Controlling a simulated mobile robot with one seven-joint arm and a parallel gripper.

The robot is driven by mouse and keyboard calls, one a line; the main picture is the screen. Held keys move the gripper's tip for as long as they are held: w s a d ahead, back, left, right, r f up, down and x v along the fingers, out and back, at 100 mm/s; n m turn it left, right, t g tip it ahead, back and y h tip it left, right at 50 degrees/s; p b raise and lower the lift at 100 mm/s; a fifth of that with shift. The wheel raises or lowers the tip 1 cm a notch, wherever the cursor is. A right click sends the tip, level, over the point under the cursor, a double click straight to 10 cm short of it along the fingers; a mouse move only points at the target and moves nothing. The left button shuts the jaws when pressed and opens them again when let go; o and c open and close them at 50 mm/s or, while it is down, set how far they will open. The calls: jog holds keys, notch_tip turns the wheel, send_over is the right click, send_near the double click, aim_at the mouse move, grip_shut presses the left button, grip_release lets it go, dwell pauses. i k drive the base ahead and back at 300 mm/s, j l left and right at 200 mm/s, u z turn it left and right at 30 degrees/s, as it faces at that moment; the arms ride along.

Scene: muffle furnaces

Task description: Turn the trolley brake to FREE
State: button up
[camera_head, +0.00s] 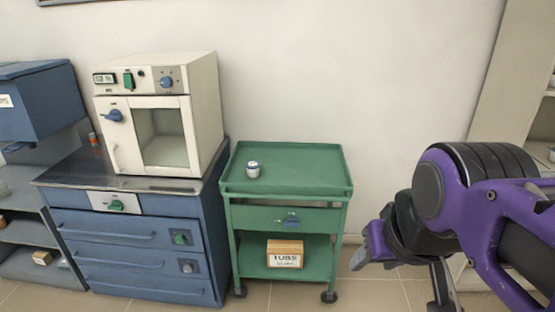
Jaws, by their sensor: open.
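The green trolley (341,205) stands against the wall, right of the blue cabinet. A blue knob (291,220) sits on the front panel below its top tray, with small marks beside it. The knob's handle lies roughly level; the marks are too small to read, so I cannot tell its setting. My gripper (402,277) is open and empty at the lower right. It is apart from the trolley, to the right of the knob.
A small white jar (253,170) stands on the trolley's top, and a box marked TUBS (285,253) on its lower shelf. A white furnace (202,110) stands on the blue cabinet (150,236). Shelving (510,75) is at the right. Some floor shows right of the trolley.

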aim_at(290, 222)
jog(key=j+u, duration=0.1)
jog(key=k+j+z, duration=0.1)
jog(key=j, duration=0.2)
jog(key=k+j+z, duration=0.15)
jog(key=i+j+z, duration=0.35)
jog(key=j, duration=0.25)
jog(key=i+j+z, duration=0.15)
jog(key=i+j, duration=0.15)
jog(key=i+j+z, duration=0.15)
jog(key=j, duration=0.3)
jog(key=i+j+z, duration=0.2)
jog(key=j, duration=0.2)
jog(key=i, duration=0.45)
jog(key=l+u, duration=0.25)
jog(key=k+j+z, duration=0.1)
jog(key=j+z, duration=0.2)
jog(key=j, duration=0.15)
